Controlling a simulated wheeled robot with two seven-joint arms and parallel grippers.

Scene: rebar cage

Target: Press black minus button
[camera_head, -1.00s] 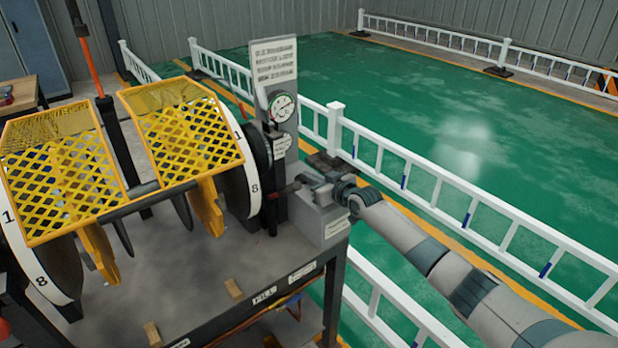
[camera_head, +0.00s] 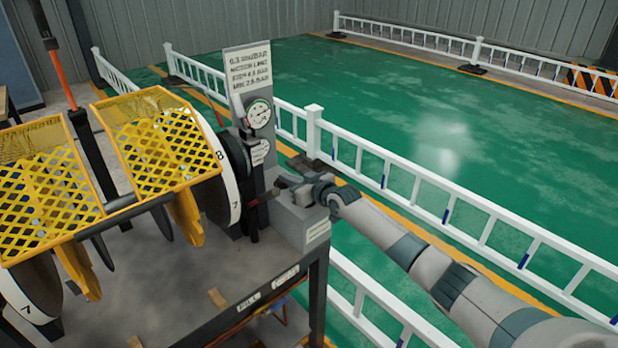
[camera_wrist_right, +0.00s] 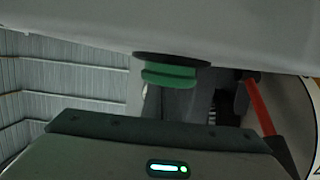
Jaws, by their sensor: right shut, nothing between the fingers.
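I cannot make out a black minus button in either view. My right gripper (camera_head: 281,187) is shut and empty, beside the grey control post (camera_head: 300,221) at the right end of the machine. The arm partly hides the post there, and I cannot tell whether the fingertips touch it. In the right wrist view, a green button-like part (camera_wrist_right: 169,76) with a dark collar projects below a pale surface (camera_wrist_right: 190,28), just beyond the gripper's housing (camera_wrist_right: 150,155). A round gauge (camera_head: 258,113) sits on the upright panel (camera_head: 248,68). My left gripper is not in view.
Large numbered discs (camera_head: 217,190) and yellow mesh guards (camera_head: 160,140) stand left of the gripper on the workbench (camera_head: 165,285). A white fence (camera_head: 400,180) runs behind my right arm. The green floor beyond is clear. A red bar (camera_wrist_right: 262,107) shows in the wrist view.

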